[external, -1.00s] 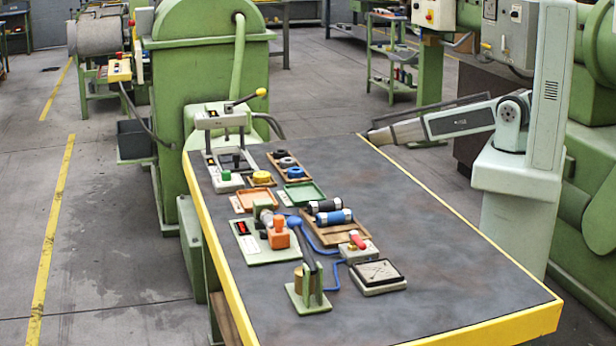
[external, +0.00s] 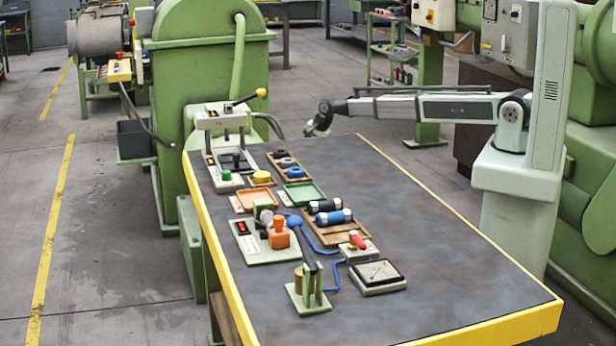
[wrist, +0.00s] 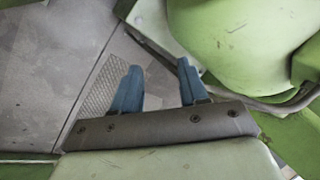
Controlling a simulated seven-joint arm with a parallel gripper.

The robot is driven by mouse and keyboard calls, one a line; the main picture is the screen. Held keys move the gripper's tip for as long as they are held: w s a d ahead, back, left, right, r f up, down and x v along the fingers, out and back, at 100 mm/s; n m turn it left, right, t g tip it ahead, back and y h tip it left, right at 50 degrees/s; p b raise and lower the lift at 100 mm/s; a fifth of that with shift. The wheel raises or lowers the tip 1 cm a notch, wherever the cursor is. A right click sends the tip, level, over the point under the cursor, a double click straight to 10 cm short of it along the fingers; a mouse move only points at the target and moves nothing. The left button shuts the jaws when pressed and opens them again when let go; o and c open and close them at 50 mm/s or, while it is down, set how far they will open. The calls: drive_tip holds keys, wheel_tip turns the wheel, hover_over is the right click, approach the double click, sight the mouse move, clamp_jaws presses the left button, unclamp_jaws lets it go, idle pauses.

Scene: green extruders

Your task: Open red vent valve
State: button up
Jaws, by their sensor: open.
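The red vent valve (external: 357,242) has a red handle and sits on a small light block on the right half of the table's equipment, joined to a blue hose. My gripper (external: 316,125) is at the far edge of the table, well above and behind the valve, and apart from it. In the wrist view, its two blue fingers (wrist: 158,82) are spread with nothing between them. The wrist view shows floor and green machinery, not the valve.
A wooden tray with black and blue cylinders (external: 330,222) stands behind the valve. A framed black-and-cream plate (external: 377,275) lies in front of it. A green clamp stand (external: 309,285) and an orange-knobbed unit (external: 277,240) are to its left. The table's right side is bare.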

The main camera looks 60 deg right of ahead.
drive_tip(key=w+a+r+m+y, duration=0.15)
drive_tip(key=a+r+y, duration=0.65)
drive_tip(key=a+r, duration=1.15)
drive_tip(key=s+a+r+n+g+y, duration=0.1)
drive_tip(key=s+a+r+g+y, duration=0.2)
drive_tip(key=a+r, duration=0.55)
drive_tip(key=s+a+r+n+g+y, duration=0.1)
drive_tip(key=s+a+r+n+y, duration=0.2)
drive_tip(key=a+r, duration=0.6)
drive_tip(key=s+a+f+g+h, duration=0.15)
drive_tip(key=s+a, duration=0.25)
drive_tip(key=a, duration=0.5)
drive_tip(key=s+a+g, duration=0.3)
drive_tip(key=s+a, duration=0.1)
drive_tip(key=a, duration=0.5)
drive_tip(key=n+g+h, duration=0.1)
drive_tip(key=n+h, duration=0.4)
drive_tip(key=h, duration=0.6)
approach(359, 240)
drive_tip(key=shift+y, duration=0.25)
drive_tip(key=x, duration=0.8)
drive_tip(key=shift+d+f, duration=0.1)
drive_tip(key=shift+d, duration=0.15)
